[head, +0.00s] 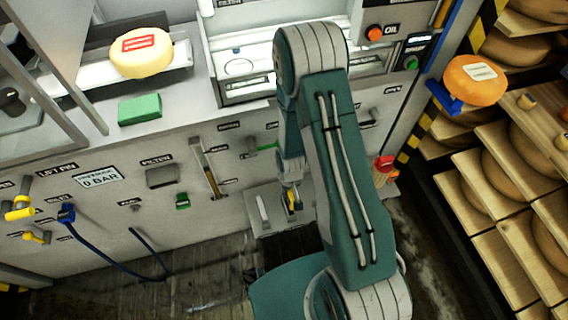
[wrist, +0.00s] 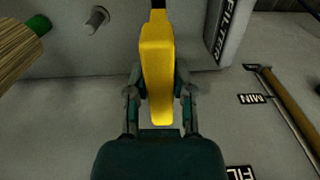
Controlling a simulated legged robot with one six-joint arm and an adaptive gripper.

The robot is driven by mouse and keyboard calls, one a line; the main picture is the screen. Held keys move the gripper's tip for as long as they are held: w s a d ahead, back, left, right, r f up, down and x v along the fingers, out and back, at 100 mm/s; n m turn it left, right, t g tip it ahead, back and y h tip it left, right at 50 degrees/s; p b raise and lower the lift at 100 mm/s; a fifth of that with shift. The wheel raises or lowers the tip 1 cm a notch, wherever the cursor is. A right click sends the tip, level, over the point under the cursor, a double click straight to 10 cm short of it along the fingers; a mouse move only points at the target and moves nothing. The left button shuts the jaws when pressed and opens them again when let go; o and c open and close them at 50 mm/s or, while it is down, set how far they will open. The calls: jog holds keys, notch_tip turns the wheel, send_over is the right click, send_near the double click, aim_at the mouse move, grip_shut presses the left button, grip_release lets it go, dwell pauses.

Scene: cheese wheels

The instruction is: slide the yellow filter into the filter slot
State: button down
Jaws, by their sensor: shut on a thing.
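My gripper (wrist: 159,108) is shut on the yellow filter (wrist: 158,62), with one finger on each side of it. The filter is a narrow yellow block with a dark tip at its far end. In the head view, the filter (head: 292,203) hangs below my arm, near a low grey ledge on the machine front. A grey recess (head: 162,176) sits under a FILTER label at left in the head view, well apart from the filter. The wrist view also shows a FILTER-labelled block (wrist: 229,30) right of the filter. I cannot see a slot opening there.
A yellow cheese wheel (head: 141,53) lies on the machine's upper shelf, by a green block (head: 139,109). An orange wheel (head: 475,80) and cheese racks (head: 500,200) stand at right. A gauge tube (wrist: 285,110) and a grey peg (wrist: 97,17) flank the filter.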

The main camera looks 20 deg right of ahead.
jog(key=shift+f, duration=1.3)
jog(key=shift+f, duration=3.2)
dwell(0.4)
jog(key=shift+c, duration=2.1)
grip_release()
notch_tip(320, 180, up, 12)
jog(key=shift+f, duration=0.1)
